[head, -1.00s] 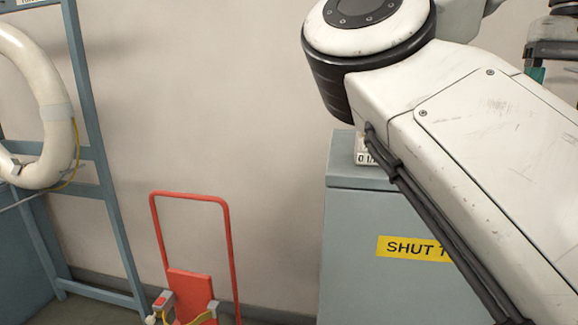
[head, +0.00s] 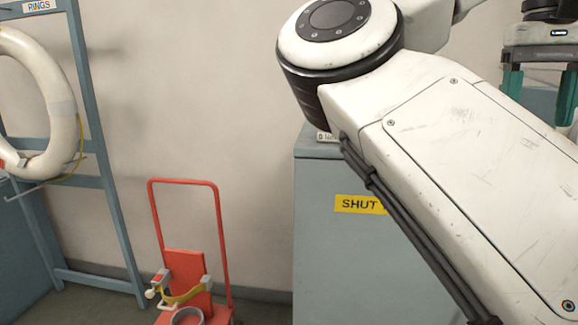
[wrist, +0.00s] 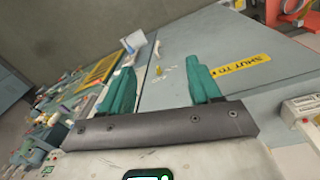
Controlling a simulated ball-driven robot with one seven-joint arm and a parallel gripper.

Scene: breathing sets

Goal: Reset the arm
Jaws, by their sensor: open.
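My white arm (head: 455,150) crosses the right half of the head view, bent at a dark-ringed joint. My gripper (head: 540,90) hangs at the upper right edge of that view, with two teal fingers spread apart. In the wrist view my gripper (wrist: 160,82) also shows as two teal fingers with an empty gap between them. Nothing is held. The arm hides part of the cabinet in the head view.
A grey-blue cabinet (head: 318,240) with a yellow "SHUT" label stands behind my arm. A red hand cart (head: 190,270) stands left of it. A blue rack (head: 100,190) holds a white ring (head: 55,90). The wrist view shows a cluttered surface (wrist: 65,115) at left.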

